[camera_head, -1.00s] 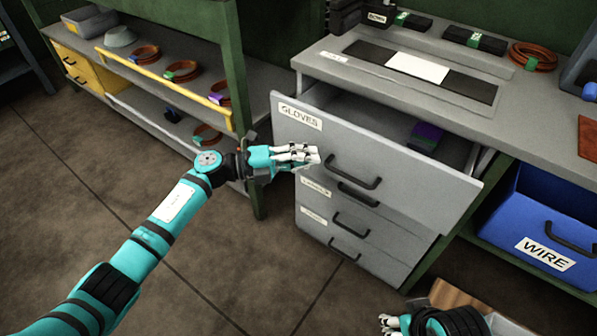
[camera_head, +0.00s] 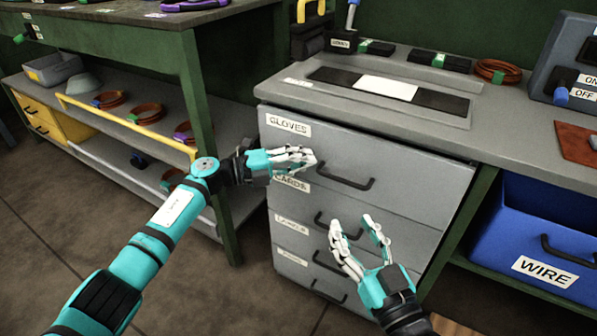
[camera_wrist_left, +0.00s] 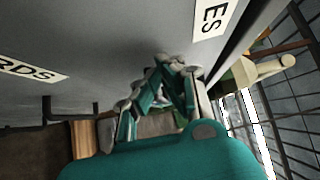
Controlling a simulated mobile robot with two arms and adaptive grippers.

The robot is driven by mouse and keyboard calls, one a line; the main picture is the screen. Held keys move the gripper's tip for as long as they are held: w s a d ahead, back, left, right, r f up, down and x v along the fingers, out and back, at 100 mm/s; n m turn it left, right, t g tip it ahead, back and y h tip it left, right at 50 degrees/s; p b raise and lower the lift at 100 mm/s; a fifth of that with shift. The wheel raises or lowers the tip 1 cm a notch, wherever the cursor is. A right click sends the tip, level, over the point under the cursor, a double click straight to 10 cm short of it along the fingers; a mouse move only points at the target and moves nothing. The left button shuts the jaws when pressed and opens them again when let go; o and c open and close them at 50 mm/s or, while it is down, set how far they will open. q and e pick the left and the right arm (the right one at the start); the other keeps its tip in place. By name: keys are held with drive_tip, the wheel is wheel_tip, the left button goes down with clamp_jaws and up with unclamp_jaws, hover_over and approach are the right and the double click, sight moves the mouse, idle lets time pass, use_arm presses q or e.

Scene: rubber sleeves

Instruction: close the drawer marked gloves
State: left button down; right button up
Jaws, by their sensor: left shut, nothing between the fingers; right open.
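The grey drawer marked GLOVES (camera_head: 410,190) is the top one in the cabinet. Its front now sits up against the worktop edge, and no opening shows above it. Its label (camera_head: 288,125) is at the upper left and its dark handle (camera_head: 345,178) is in the middle. My left gripper (camera_head: 308,158) is shut and empty, its fingers at the drawer front left of the handle; touching or just apart I cannot tell. In the left wrist view its fingers (camera_wrist_left: 165,88) are close to the grey front, near the label end "ES" (camera_wrist_left: 216,18). My right gripper (camera_head: 354,228) is open and empty before the lower drawers.
Several lower drawers, one marked CARDS (camera_head: 291,181), are below. A blue bin marked WIRE (camera_head: 510,225) is at the right. A green shelf post (camera_head: 203,130) stands left of the cabinet, behind my left arm. The worktop (camera_head: 285,90) holds a dark mat and several items.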

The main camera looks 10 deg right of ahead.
use_arm(q)
drive_tip(key=shift+w+d+r+b, duration=0.1)
drive_tip(key=shift+w+d+b, duration=0.2)
drive_tip(key=shift+w, duration=0.1)
use_arm(e)
drive_tip(key=shift+s+a+r+t+y, duration=0.1)
drive_tip(key=shift+s+r+t+y, duration=0.15)
drive_tip(key=shift+r+t, duration=0.55)
drive_tip(key=shift+s+a+r+t+y, duration=0.1)
drive_tip(key=shift+r+t+y, duration=0.25)
drive_tip(key=shift+r, duration=0.75)
use_arm(q)
drive_tip(key=shift+a, duration=0.1)
use_arm(e)
drive_tip(key=shift+h, duration=0.3)
